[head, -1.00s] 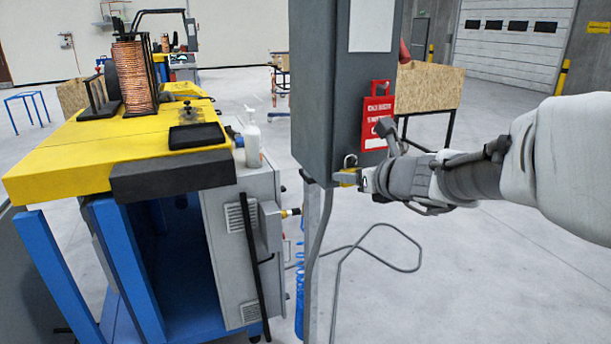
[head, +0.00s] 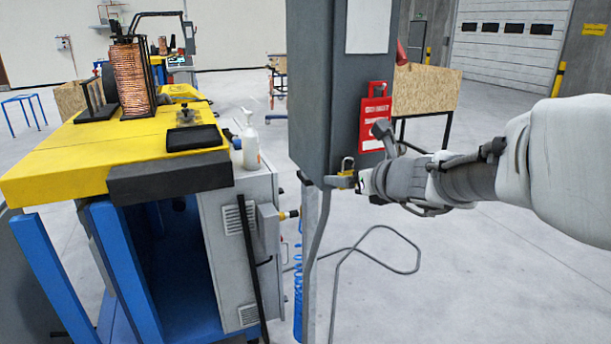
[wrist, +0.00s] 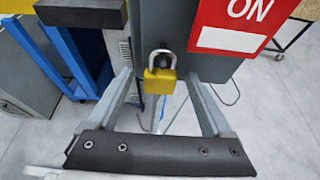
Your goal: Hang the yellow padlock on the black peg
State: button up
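The yellow padlock (wrist: 160,82) is upright at the lower front of the grey box, with its silver shackle on top. The black peg (wrist: 161,60) shows as a dark round shape inside the shackle, and the padlock appears to hang from it. My gripper (wrist: 158,76) is open, with one finger on each side of the padlock and a visible gap on both sides. In the head view the padlock (head: 347,166) is small at the box's lower edge, its body partly hidden by my gripper (head: 341,182). The peg cannot be made out there.
The grey box (head: 336,90) stands on a post, with a red sign (head: 375,120) on its side, close to my gripper. A yellow-topped workbench (head: 80,155) with a white bottle (head: 250,148) stands to the left. A cable (head: 375,268) lies on open floor.

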jog(key=p+v, duration=0.5)
jog(key=v, duration=1.2)
jog(key=s+a+f+n+g, duration=0.5)
jog(key=s+a+n, duration=0.2)
jog(key=n, duration=1)
jog(key=s+d+f+n+g+h, duration=0.2)
jog(key=s+n, duration=0.4)
jog(key=n, duration=0.9)
jog(key=shift+s+d+f+h, duration=0.35)
jog(key=shift+f+h, duration=0.45)
jog(key=shift+h, duration=0.3)
